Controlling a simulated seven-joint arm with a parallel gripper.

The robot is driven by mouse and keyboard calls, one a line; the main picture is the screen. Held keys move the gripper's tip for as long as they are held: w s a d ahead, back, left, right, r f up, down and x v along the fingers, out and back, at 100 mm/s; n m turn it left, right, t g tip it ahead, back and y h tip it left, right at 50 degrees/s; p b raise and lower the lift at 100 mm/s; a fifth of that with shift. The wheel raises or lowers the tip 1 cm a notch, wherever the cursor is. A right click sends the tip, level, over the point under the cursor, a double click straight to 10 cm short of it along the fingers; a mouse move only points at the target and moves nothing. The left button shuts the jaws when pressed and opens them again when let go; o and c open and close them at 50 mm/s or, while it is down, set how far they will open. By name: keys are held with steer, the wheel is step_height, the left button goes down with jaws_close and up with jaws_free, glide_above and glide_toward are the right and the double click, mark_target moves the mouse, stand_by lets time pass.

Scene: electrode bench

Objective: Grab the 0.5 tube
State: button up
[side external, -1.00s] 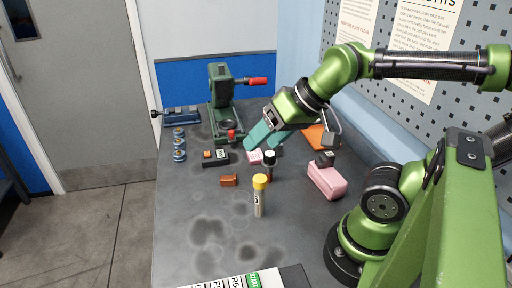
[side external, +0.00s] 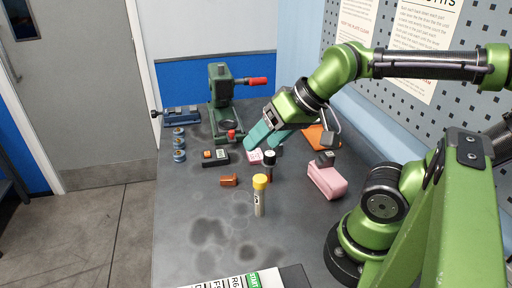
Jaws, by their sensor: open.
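A tube with a yellow cap (side external: 260,197) stands upright on the bench, with a small dark marking on its pale body that I cannot read. A second tube, dark with a black cap (side external: 270,167), stands upright behind it, below my gripper. I cannot tell from the markings which one is the 0.5 tube. My gripper (side external: 265,146) is open, with its two teal fingers pointing down and left, above the bench behind the tubes. It appears to hold nothing.
A green press (side external: 222,100) with a red handle stands at the back. A pink block (side external: 326,182) lies at right, and a small orange-brown block (side external: 229,181) at left. The front-left bench (side external: 200,240) is clear.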

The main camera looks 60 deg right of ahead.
steer(key=n+g+h, duration=0.2)
steer(key=g, duration=0.7)
glide_toward(256, 176)
steer(key=f, duration=0.3)
steer(key=s+f, duration=0.1)
steer(key=f, duration=0.6)
steer(key=shift+s, duration=0.35)
steer(key=shift+s+a+f, duration=0.1)
steer(key=shift+s+f, duration=0.1)
steer(key=shift+f, duration=0.65)
steer(key=shift+s+f, duration=0.15)
steer(key=shift+f, duration=0.7)
steer(key=shift+s+a+f, duration=0.1)
steer(key=shift+s+f, duration=0.1)
steer(key=shift+f, duration=0.65)
steer(key=c, duration=1.2)
